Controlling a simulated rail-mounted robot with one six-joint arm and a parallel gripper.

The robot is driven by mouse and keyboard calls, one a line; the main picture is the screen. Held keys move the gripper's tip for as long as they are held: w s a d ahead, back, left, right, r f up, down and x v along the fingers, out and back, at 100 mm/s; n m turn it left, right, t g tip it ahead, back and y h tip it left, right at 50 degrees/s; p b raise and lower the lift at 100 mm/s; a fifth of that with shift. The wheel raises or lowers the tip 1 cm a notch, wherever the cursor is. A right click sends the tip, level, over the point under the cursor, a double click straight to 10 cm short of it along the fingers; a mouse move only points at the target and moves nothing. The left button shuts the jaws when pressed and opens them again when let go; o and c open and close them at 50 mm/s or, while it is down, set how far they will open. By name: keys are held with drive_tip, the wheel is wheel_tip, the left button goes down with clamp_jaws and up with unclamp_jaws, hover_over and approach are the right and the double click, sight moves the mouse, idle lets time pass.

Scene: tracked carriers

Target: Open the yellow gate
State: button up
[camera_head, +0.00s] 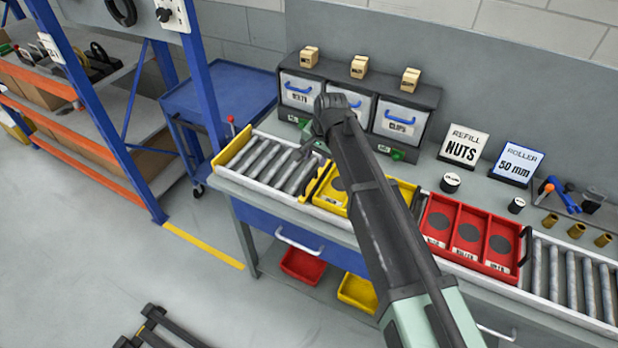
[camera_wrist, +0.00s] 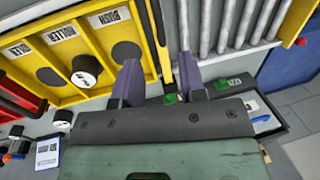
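A yellow bar (camera_head: 235,147), which looks like the gate, stands across the left end of the roller conveyor. A red knob (camera_head: 231,119) rises beside its far end. In the wrist view the yellow bar (camera_wrist: 294,20) is at the upper right, with the red knob (camera_wrist: 301,42) by its end. My gripper (camera_head: 308,150) is over the conveyor's back edge, to the right of the bar and apart from it. In the wrist view my gripper (camera_wrist: 160,82) has its two fingers spread with nothing between them.
Bare rollers (camera_head: 275,165) lie between the bar and a yellow tray (camera_head: 326,190), partly hidden by my arm. A red tray (camera_head: 470,235) stands further right. A bin rack (camera_head: 425,98) stands behind, and a blue cart (camera_head: 235,90) is beyond the conveyor's left end.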

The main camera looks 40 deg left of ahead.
sight(311, 177)
drive_tip(key=f+b, duration=0.2)
drive_tip(key=a+f+b, duration=0.1)
drive_tip(key=f+b, duration=0.1)
drive_tip(key=f, duration=0.1)
drive_tip(key=f+b, duration=0.3)
drive_tip(key=shift+s+a+f, duration=0.15)
drive_tip(key=shift+a+f, duration=0.1)
drive_tip(key=shift+r, duration=0.15)
clamp_jaws()
